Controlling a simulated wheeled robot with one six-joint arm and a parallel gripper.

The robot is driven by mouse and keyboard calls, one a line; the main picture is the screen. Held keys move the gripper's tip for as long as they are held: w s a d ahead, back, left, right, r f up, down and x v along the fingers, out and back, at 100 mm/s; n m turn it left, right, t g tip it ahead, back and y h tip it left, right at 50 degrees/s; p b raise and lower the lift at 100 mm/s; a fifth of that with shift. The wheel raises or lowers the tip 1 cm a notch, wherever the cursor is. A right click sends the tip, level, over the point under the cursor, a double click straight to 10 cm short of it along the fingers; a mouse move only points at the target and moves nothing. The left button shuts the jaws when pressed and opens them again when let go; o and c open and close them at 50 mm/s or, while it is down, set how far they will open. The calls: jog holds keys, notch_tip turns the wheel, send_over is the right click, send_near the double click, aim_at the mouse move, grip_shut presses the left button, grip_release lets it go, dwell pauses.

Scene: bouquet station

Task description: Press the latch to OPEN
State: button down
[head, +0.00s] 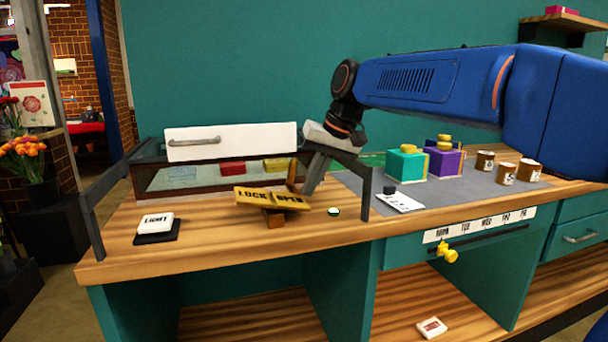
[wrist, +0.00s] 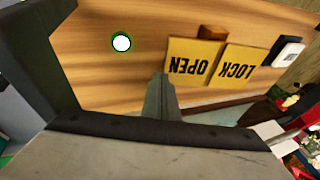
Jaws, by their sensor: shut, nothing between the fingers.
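The latch is a yellow rocker plate in two halves, LOCK (head: 252,194) and OPEN (head: 291,200), on a brown wooden block (head: 275,218). In the head view the OPEN half looks slightly lower than the LOCK half. The wrist view shows the OPEN half (wrist: 191,63) and the LOCK half (wrist: 236,68) upside down. My gripper (head: 308,189) is shut and empty, pointing down just behind and right of the OPEN half. In the wrist view its fingertips (wrist: 160,80) lie close beside that half's edge; I cannot tell whether they touch it.
A glass-fronted case (head: 160,180) with a white handled front (head: 231,142) stands behind the latch. A white round light (head: 333,211) lies to the right, and a LIGHT switch (head: 157,222) to the left. Dark posts (head: 92,222) rise at the bench's front. Teal and purple boxes (head: 445,162) stand farther right.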

jog(key=w+v, duration=0.1)
jog(key=v, duration=1.2)
jog(key=shift+d+r, duration=0.2)
jog(key=shift+d, duration=0.15)
